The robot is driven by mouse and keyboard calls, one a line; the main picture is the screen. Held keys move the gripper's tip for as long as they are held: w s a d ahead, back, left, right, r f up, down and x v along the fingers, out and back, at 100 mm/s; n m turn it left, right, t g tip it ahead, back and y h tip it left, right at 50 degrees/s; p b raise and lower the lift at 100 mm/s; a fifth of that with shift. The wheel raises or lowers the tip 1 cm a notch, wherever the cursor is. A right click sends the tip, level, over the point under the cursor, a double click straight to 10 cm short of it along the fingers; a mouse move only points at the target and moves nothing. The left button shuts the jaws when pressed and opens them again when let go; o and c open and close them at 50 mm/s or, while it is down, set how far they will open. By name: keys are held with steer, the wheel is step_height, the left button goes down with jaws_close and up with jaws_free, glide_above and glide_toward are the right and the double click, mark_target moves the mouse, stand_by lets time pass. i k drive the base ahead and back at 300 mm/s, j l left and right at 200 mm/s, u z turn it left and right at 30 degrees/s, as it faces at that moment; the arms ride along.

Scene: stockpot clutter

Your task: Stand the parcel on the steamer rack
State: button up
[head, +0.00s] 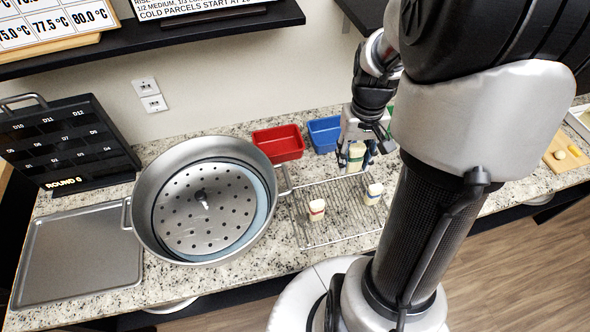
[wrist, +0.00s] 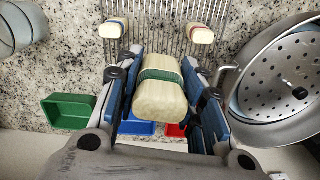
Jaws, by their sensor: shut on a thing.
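My gripper (head: 355,163) is shut on a pale parcel with a green band (head: 356,152), held at the far edge of the wire rack. In the wrist view the parcel (wrist: 159,98) sits between the two blue-padded fingers of my gripper (wrist: 160,72). The steamer rack (head: 180,215), a round perforated metal plate with a central knob, lies inside the big stockpot (head: 150,185), left of my gripper. It also shows at the right of the wrist view (wrist: 285,65). The plate's visible surface is bare.
On the wire rack (head: 330,232) stand a red-banded parcel (head: 316,210) and a blue-banded parcel (head: 373,194). Behind are red (head: 279,143), blue (head: 324,134) and green (wrist: 68,111) bins. The pot's handle and raised rim lie between my gripper and the plate. A tray (head: 80,258) lies left.

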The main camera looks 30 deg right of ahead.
mark_target(208, 225)
steer(key=i+j, duration=0.1)
steer(key=j, duration=0.35)
steer(key=i+j, duration=0.1)
steer(key=j, duration=0.4)
steer(key=i+j, duration=0.1)
steer(key=j, duration=0.35)
steer(key=i+j, duration=0.1)
steer(key=j, duration=0.35)
